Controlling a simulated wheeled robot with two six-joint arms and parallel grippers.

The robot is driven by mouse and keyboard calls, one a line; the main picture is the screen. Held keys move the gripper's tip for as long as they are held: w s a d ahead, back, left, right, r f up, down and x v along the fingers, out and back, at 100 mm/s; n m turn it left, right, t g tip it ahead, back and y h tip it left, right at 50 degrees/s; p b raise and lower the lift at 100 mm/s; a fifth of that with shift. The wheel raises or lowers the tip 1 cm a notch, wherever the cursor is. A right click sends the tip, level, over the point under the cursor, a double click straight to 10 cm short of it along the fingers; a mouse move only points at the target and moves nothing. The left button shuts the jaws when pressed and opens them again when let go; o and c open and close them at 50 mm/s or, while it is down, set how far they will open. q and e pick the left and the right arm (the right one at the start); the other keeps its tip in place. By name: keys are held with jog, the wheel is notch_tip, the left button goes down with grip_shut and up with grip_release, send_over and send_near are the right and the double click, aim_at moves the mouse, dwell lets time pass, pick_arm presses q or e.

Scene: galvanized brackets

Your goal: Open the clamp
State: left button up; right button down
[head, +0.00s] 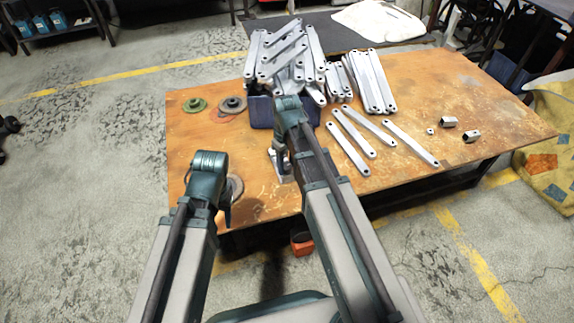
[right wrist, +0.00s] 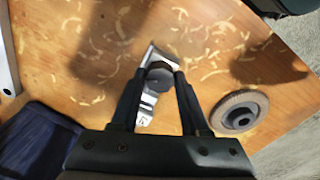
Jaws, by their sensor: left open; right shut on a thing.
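The clamp (head: 273,160) is a small silver metal piece on the wooden table, partly hidden by my right arm in the head view. In the right wrist view its silver body (right wrist: 147,106) lies under a dark round knob (right wrist: 158,80). My right gripper (right wrist: 160,73) has its two dark fingers on either side of this knob and is shut on it. In the head view the right gripper (head: 283,150) is mostly hidden by its own arm. My left gripper (head: 227,212) is open near the table's front left edge, mostly hidden behind its wrist.
A grey disc (head: 236,183) lies beside the left gripper and shows in the right wrist view (right wrist: 240,113). A blue bin (head: 260,112) stands behind the clamp. Galvanized brackets (head: 290,50) are piled at the back; several lie loose (head: 350,150) at right. Coloured discs (head: 195,105) lie at left.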

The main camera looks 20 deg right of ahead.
jog(key=n, duration=1.4)
jog(key=shift+n, duration=0.4)
jog(key=shift+c, duration=2.4)
grip_release()
